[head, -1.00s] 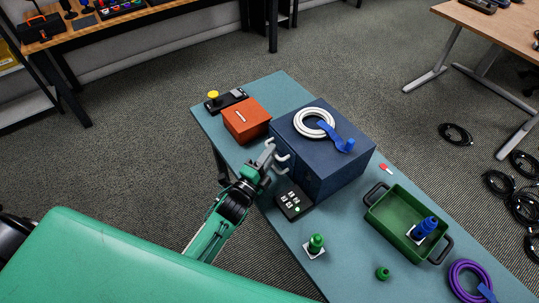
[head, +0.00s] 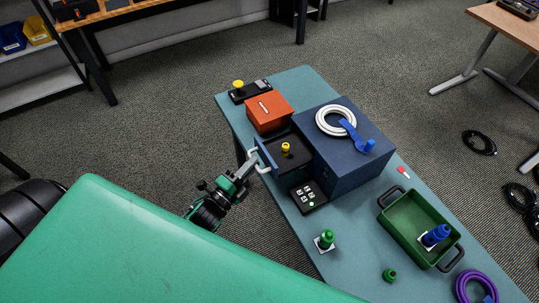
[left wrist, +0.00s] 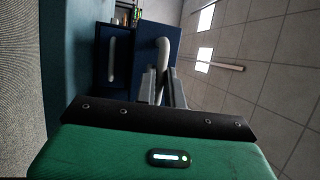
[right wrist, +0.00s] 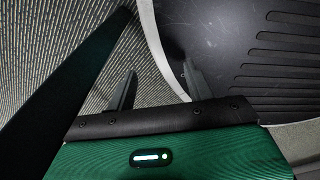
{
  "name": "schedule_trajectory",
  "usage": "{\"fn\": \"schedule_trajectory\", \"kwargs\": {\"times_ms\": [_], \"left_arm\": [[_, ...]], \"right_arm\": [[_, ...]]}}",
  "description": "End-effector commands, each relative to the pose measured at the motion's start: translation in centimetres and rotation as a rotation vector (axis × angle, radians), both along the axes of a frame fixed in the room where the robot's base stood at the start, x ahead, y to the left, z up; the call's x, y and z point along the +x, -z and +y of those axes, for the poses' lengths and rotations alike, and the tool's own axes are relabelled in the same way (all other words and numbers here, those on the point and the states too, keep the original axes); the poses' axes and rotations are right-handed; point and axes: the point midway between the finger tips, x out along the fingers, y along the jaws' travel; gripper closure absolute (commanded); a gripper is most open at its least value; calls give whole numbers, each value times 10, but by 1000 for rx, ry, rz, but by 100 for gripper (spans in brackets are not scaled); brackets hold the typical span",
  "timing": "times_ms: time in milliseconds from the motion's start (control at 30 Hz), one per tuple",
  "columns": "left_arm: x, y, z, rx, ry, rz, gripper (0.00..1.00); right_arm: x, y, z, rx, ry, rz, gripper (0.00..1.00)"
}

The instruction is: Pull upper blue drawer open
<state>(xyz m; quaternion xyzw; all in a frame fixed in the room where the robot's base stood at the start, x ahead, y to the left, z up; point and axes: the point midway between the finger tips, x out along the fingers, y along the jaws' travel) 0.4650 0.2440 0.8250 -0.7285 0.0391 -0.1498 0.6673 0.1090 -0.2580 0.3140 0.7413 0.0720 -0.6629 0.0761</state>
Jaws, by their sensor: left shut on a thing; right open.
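The dark blue drawer cabinet (head: 352,165) stands on the teal table. Its upper drawer (head: 290,160) is pulled well out to the left, with a yellow-topped piece (head: 286,149) inside. My left gripper (head: 256,165) is shut on the pale upper drawer handle (head: 264,169). In the left wrist view my left gripper's fingers (left wrist: 163,85) close around that upper handle (left wrist: 163,50). The lower drawer handle (left wrist: 111,60) is beside it, on a drawer that looks closed. My right gripper (right wrist: 158,88) is open and empty, seen only in the right wrist view.
A white cable coil (head: 336,120) with a blue tie lies on the cabinet. An orange box (head: 269,113) stands behind the open drawer, and a black keypad (head: 308,196) in front. A green bin (head: 418,229) and green plug (head: 327,239) are to the right.

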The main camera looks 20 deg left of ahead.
Motion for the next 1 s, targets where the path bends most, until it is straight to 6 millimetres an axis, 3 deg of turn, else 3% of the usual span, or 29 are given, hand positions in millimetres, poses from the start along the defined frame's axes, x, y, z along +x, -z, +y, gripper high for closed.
{"fn": "schedule_trajectory", "kwargs": {"times_ms": [133, 467, 500, 600, 1000], "left_arm": [[-13, 1, 10, 1, 0, 4, 100], [-15, 1, 11, 1, 1, 2, 100], [-15, 1, 11, 1, 1, 3, 85], [-15, 1, 11, 1, 1, 2, 67], [-21, 3, 13, 1, 0, 3, 67]], "right_arm": [[4, -1, 7, 8, 2, -4, 47], [10, 0, 4, 4, 1, -8, 47], [10, 0, 3, 3, 0, -9, 47], [9, -1, -1, -2, -2, -7, 47], [-4, 1, -8, -9, -4, 5, 47]]}}
